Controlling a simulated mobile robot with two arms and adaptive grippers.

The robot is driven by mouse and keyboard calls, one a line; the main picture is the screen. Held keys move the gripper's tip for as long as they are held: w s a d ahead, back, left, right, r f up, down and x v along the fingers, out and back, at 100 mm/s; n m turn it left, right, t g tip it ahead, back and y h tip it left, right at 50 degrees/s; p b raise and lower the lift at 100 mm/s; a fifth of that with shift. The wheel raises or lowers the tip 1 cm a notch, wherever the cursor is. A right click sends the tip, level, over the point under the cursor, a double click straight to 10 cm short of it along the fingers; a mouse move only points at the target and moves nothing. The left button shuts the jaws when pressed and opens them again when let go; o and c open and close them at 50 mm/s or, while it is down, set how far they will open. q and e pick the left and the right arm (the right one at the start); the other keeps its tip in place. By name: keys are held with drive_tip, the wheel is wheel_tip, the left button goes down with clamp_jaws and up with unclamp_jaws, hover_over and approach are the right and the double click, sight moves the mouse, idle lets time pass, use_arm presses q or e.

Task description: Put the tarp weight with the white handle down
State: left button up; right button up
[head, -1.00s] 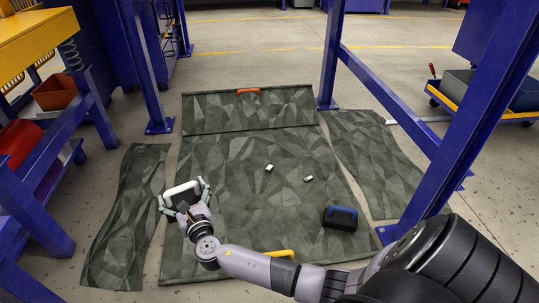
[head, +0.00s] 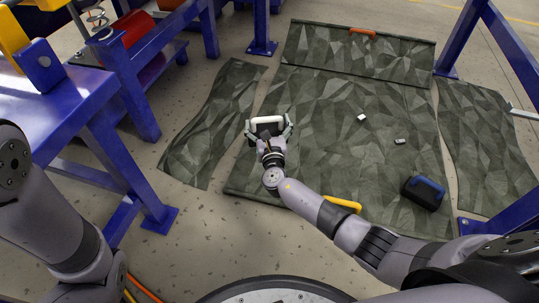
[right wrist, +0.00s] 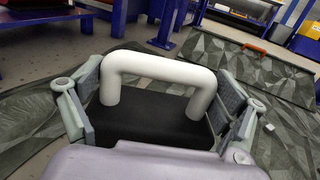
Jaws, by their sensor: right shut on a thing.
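The tarp weight with the white handle (head: 266,120) is a black block with a white bar handle. It sits at the left edge of the camouflage tarp (head: 330,95). In the right wrist view the white handle (right wrist: 160,67) stands upright on the black body, between my fingers. My right gripper (head: 268,131) is shut on this weight, with one finger at each side. I cannot tell whether the block's underside touches the tarp. My left arm shows at the left of the head view, but its gripper is out of view.
A black weight with a blue handle (head: 424,193) stands on the tarp's right side. A yellow handle (head: 342,203) lies at the front edge and an orange handle (head: 362,32) at the back flap. Blue frame legs (head: 262,30) stand around.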

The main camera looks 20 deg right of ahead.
wheel_tip(320, 180, down, 14)
drive_tip(key=b, duration=1)
drive_tip(key=shift+w+r, duration=0.1)
drive_tip(key=shift+r, duration=0.15)
drive_tip(key=o, duration=1.7)
drive_tip(key=shift+f, duration=0.25)
